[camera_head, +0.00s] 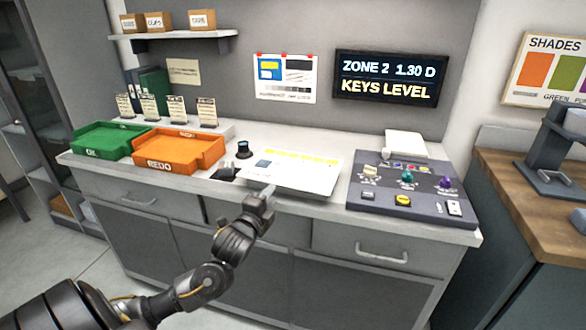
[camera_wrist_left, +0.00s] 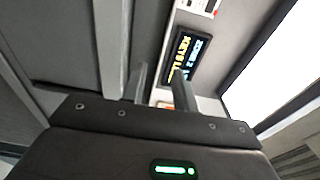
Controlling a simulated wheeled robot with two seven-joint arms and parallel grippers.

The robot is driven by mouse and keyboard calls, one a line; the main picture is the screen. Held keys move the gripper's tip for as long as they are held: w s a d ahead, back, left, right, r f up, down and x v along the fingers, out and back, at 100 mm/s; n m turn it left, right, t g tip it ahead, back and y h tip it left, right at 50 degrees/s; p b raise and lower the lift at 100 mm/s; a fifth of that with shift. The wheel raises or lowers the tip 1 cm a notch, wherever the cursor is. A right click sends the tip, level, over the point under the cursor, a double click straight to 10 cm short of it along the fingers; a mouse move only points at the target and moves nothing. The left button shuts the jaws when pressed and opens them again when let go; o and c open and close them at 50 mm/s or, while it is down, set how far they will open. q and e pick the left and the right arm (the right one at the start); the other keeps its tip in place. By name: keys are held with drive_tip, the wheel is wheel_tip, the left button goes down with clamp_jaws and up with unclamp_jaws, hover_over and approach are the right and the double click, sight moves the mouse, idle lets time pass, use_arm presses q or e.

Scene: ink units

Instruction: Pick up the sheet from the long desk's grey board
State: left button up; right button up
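A white printed sheet (camera_head: 312,178) lies on the long desk (camera_head: 335,208), left of the dark control panel. It has a blue patch near its left end and a yellow band along its far edge. The board under it is mostly hidden, and I cannot make out its grey surface. My left gripper (camera_head: 266,192) is in front of the sheet's near left edge, apparently clear of it. In the left wrist view its two fingers (camera_wrist_left: 161,88) stand apart with nothing seen between them. My right gripper is not in view.
A green tray (camera_head: 103,141) and an orange tray (camera_head: 178,150) sit at the desk's left. A black knob (camera_head: 243,149) stands left of the sheet. The control panel (camera_head: 405,190) is at the right. A lit sign (camera_head: 388,79) hangs on the wall and shows in the left wrist view (camera_wrist_left: 187,57).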

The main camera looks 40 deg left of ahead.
use_arm(q)
drive_tip(key=shift+p+x, duration=0.6)
drive_tip(key=shift+x, duration=2)
drive_tip(key=shift+a+r, duration=0.1)
drive_tip(key=shift+a, duration=0.05)
clamp_jaws()
